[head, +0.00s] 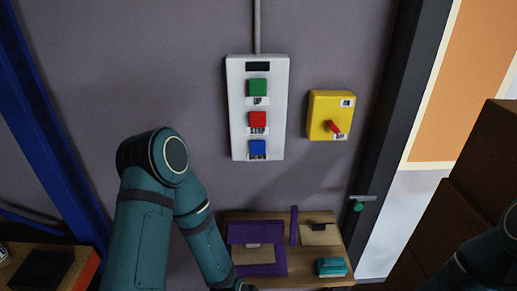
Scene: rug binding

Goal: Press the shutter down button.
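A white control box (237,110) is fixed to the grey wall at the top centre. It has a green button (258,88) labelled UP, a red button (257,119) labelled STOP, and a blue button (257,147) at the bottom. The label under the blue button is too small to read surely. My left arm comes in at the lower left, bent at the elbow, with its forearm reaching down to the bottom edge. Part of my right arm shows at the lower right. Neither gripper shows, and nothing touches the buttons.
A yellow switch box (318,108) with a red rotary handle is right of the control box. Below, a small wooden shelf (306,278) holds purple items and a teal block (331,267). Brown boxes (455,215) stand at the right. The wall before the buttons is clear.

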